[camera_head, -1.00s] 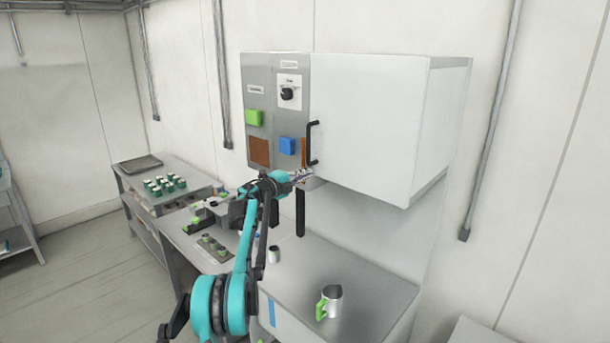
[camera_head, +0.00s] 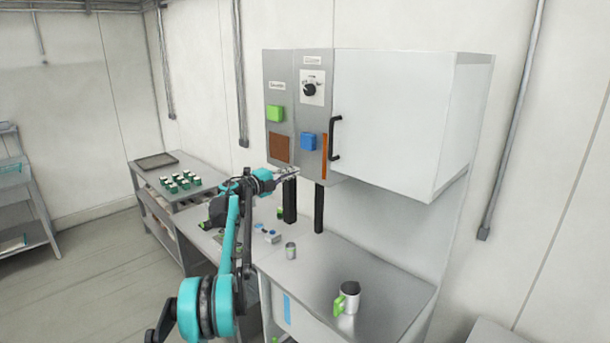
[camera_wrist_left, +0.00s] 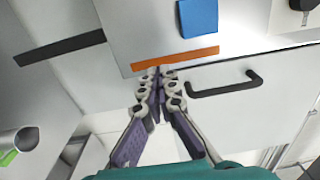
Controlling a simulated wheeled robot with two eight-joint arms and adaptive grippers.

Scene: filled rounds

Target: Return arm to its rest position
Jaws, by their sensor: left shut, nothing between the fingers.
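My left arm (camera_head: 231,240) reaches up from the lower left in the head view. My left gripper (camera_head: 289,172) is shut and empty, just below the lower edge of the grey control panel. In the left wrist view the gripper (camera_wrist_left: 159,75) has its fingertips together near the panel's orange strip (camera_wrist_left: 175,62), with nothing between them. I cannot tell whether the tips touch the panel. My right gripper is not in view.
A white cabinet (camera_head: 395,120) with a black handle (camera_head: 335,138) hangs beside the panel, which has a green button (camera_head: 275,113), blue button (camera_head: 308,141) and knob (camera_head: 310,90). A green-handled metal mug (camera_head: 350,292) and a small can (camera_head: 291,251) stand on the counter (camera_head: 375,283).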

